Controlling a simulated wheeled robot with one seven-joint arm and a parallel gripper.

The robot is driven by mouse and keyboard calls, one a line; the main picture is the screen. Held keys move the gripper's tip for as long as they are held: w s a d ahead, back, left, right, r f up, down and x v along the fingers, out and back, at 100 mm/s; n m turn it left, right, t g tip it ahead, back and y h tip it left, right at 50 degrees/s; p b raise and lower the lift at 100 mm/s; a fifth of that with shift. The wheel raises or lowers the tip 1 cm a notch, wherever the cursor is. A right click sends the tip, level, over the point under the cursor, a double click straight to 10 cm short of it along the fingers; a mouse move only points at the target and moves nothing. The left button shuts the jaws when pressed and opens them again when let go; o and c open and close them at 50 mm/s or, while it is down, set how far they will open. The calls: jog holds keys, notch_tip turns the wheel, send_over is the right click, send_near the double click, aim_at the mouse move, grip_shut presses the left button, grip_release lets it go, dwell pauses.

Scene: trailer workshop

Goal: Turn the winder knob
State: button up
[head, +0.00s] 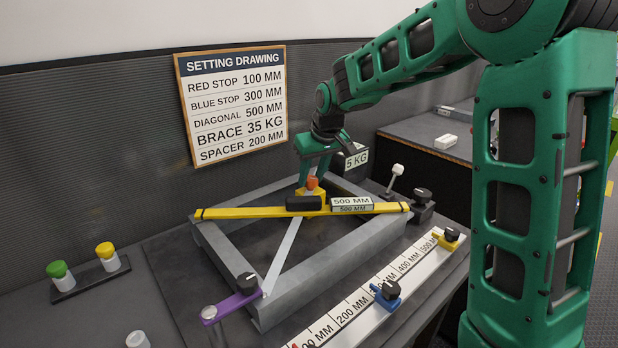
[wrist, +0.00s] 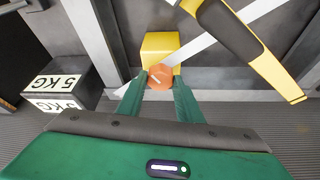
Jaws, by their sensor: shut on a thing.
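An orange knob (head: 312,183), which I take for the winder knob, sits on a yellow block (head: 319,197) at the far side of the grey frame (head: 262,308). My gripper (head: 311,175) reaches down onto the knob from above. In the wrist view, the orange knob (wrist: 160,77) lies between the two green fingertips (wrist: 158,88), which are shut on it. The knob's underside is hidden.
A yellow bar (head: 255,212) with a black grip and a 500 MM block (head: 352,204) crosses the frame in front. A 5 KG block (head: 355,158) is right of my gripper. A scale (head: 360,305) with blue and yellow stops runs along the front. Green and yellow-capped pieces stand left.

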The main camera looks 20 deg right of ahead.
jog(key=shift+s+m, duration=0.15)
jog(key=shift+m, duration=0.35)
jog(key=shift+f, duration=0.1)
jog(key=o, duration=1)
jog(key=shift+o, duration=0.2)
jog(key=shift+r, duration=0.3)
jog(key=a+v, duration=0.1)
jog(key=v, duration=0.9)
jog(key=shift+d, duration=0.3)
jog(key=shift+s+r, duration=0.1)
jog(key=shift+r, duration=0.05)
